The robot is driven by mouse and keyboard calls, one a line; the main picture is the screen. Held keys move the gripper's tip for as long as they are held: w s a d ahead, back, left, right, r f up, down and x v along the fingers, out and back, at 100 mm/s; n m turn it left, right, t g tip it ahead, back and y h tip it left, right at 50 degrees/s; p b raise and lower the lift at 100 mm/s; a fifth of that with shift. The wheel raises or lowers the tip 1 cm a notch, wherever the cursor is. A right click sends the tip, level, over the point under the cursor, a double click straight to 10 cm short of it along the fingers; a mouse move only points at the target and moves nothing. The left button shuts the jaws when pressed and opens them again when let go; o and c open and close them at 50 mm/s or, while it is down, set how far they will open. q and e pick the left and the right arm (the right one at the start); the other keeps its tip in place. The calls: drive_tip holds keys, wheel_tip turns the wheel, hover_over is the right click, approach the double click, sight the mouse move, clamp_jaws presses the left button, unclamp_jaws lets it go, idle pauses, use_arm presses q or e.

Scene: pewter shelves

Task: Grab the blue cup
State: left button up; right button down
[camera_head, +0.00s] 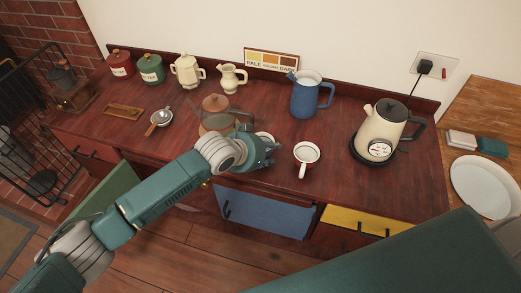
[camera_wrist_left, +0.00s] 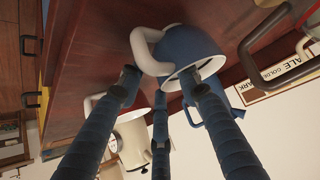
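The blue cup (camera_wrist_left: 185,45) has a white handle (camera_wrist_left: 148,52) and a white inside. It shows large in the left wrist view, tilted by the camera angle. In the head view it is mostly hidden by my left gripper (camera_head: 270,150); only a bit of pale rim shows behind it. In the left wrist view my left gripper (camera_wrist_left: 160,82) has its dark blue fingers spread, with the handle side of the cup between them. One fingertip overlaps the cup's mouth; I cannot tell whether it touches. My right gripper is not in view.
A red cup (camera_head: 306,153) stands right of my left gripper. A blue jug (camera_head: 305,97) stands behind, a cream kettle (camera_head: 378,135) at right, and a glass brewer (camera_head: 216,122) close at left. The wooden counter (camera_head: 330,190) is bare at its front edge.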

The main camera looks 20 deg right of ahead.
use_arm(q)
drive_tip(key=shift+c, duration=0.6)
clamp_jaws()
drive_tip(key=shift+r, duration=0.1)
